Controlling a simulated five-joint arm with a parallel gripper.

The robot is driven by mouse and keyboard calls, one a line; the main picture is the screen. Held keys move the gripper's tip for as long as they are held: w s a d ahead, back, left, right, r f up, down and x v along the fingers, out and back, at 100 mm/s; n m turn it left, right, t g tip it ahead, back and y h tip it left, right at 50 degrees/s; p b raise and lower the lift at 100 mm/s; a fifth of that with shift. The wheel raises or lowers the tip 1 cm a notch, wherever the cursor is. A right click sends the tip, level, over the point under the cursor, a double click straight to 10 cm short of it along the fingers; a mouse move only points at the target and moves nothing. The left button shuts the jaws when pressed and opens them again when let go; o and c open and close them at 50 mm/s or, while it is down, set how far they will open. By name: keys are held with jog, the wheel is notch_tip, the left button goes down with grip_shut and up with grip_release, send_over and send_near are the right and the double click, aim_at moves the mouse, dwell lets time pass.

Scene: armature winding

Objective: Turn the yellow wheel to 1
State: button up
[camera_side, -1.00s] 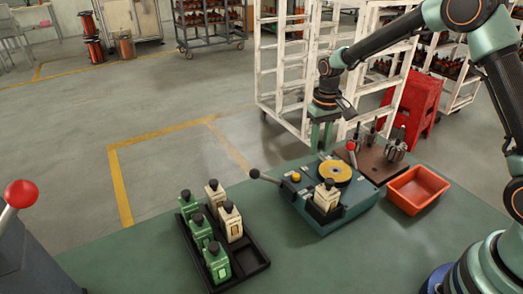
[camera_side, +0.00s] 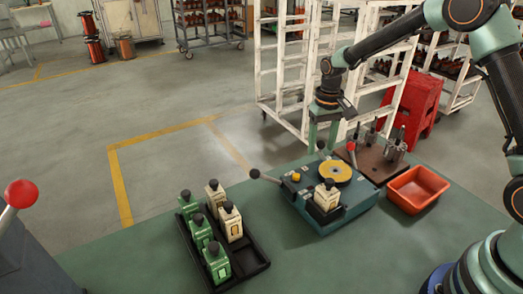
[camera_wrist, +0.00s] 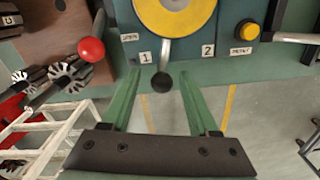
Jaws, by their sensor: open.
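The yellow wheel (camera_side: 335,171) sits on top of the blue winding machine (camera_side: 320,212); it also shows at the top of the wrist view (camera_wrist: 175,15). A grey handle (camera_wrist: 165,50) with a black ball knob (camera_wrist: 162,82) points from the wheel between the labels 1 (camera_wrist: 145,57) and 2 (camera_wrist: 208,50), nearer to 1. My gripper (camera_wrist: 160,74) is open, with its two green fingers on either side of the knob and a gap on both sides. In the side view my gripper (camera_side: 325,147) points down at the machine's far edge.
A red-knobbed lever (camera_wrist: 91,49) stands close to my gripper, left in the wrist view. A yellow button (camera_wrist: 248,31) is on the machine. An orange bin (camera_side: 418,190) is at right, a black tray (camera_side: 258,262) of green and cream bottle-shaped parts at left. White racks stand behind.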

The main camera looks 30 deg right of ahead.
notch_tip(320, 180, up, 12)
dwell(0.6)
jog(key=shift+r, duration=0.1)
jog(key=s+a+r+n+t, duration=0.1)
jog(key=s+r+t, duration=0.1)
jog(key=s, duration=0.7)
jog(key=s+a+r+n+t, duration=0.1)
jog(key=s+r+t, duration=0.2)
jog(key=s, duration=0.6)
jog(key=shift+s+a+r+t, duration=0.25)
jog(key=shift+r+t, duration=0.05)
jog(key=shift+r, duration=0.05)
